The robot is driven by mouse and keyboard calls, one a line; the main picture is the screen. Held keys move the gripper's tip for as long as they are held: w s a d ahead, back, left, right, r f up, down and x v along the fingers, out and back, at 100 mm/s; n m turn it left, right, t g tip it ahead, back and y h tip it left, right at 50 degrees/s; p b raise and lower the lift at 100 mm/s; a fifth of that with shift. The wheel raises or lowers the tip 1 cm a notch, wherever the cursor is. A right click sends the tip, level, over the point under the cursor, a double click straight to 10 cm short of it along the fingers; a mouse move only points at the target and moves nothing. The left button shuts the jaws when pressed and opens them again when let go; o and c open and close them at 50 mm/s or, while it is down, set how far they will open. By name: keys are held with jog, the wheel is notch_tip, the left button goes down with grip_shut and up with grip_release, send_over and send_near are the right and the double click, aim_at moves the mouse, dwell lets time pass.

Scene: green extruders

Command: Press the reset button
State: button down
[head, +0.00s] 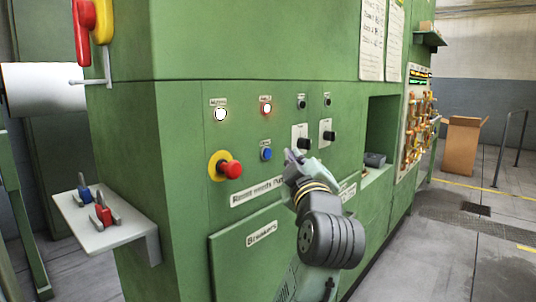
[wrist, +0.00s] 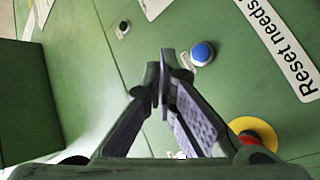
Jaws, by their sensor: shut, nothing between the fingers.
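A blue push button (head: 266,154) with a small label above it sits on the green panel (head: 170,130). It also shows in the wrist view (wrist: 203,53), up and to the right of the fingertips. The label on it is too small to read. My gripper (head: 291,156) is shut and empty, in front of the panel and just right of the blue button in the head view. In the wrist view the fingertips (wrist: 163,80) are together and look apart from the button. A sign (head: 258,193) below the button begins "Reset needs".
A red emergency stop (head: 231,169) on a yellow ring is left of the blue button. A white lamp (head: 220,114), a red lamp (head: 265,108) and black knobs (head: 328,136) are nearby. A shelf (head: 108,222) juts out at left.

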aim_at(267, 153)
jog(key=shift+g+h, duration=0.4)
jog(key=shift+g, duration=0.1)
jog(key=d+f, duration=0.1)
jog(key=w+d, duration=0.1)
jog(key=d, duration=0.1)
jog(key=d+f, duration=0.1)
jog(key=shift+w+d+f, duration=0.15)
jog(key=shift+w+f, duration=0.15)
jog(key=shift+w, duration=0.05)
jog(key=w+a, duration=0.5)
jog(key=a, duration=0.2)
jog(key=shift+w+a, duration=0.2)
dwell(0.9)
jog(key=shift+w+a, duration=0.15)
jog(key=shift+a, duration=0.05)
jog(key=shift+w+a, duration=0.2)
jog(key=shift+a, duration=0.15)
dwell(0.9)
jog(key=shift+d, duration=0.1)
jog(key=shift+s+d, duration=0.5)
jog(key=shift+d, duration=0.05)
